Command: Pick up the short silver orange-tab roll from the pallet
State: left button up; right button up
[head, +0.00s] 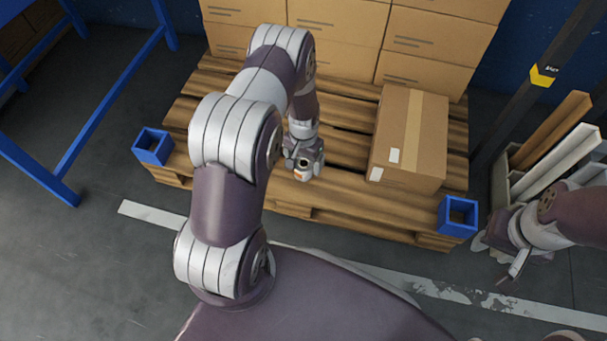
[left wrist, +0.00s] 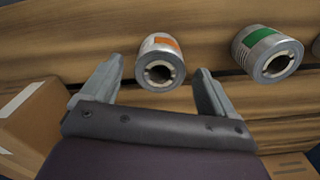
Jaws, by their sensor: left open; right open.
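The short silver roll with an orange tab (left wrist: 158,50) lies on the pallet (head: 340,199) in the left wrist view, its hollow end facing the camera. My left gripper (left wrist: 160,75) is open, with one finger on each side of that roll in the picture; I cannot tell whether they touch it. My right gripper (head: 515,265) is open and empty, off the pallet at the right.
A silver roll with a green tab (left wrist: 264,48) lies right of the orange-tab one, and another is cut off at the edge. A cardboard box (head: 410,135) stands on the pallet's right side. Stacked cartons (head: 338,40) fill the back. Blue corner posts (head: 153,146) mark the pallet's front.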

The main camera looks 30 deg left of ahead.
pick_arm(q)
jog(key=shift+f, duration=0.6)
jog(key=shift+r, duration=0.2)
jog(key=shift+c, duration=0.3)
jog(key=c, duration=1.2)
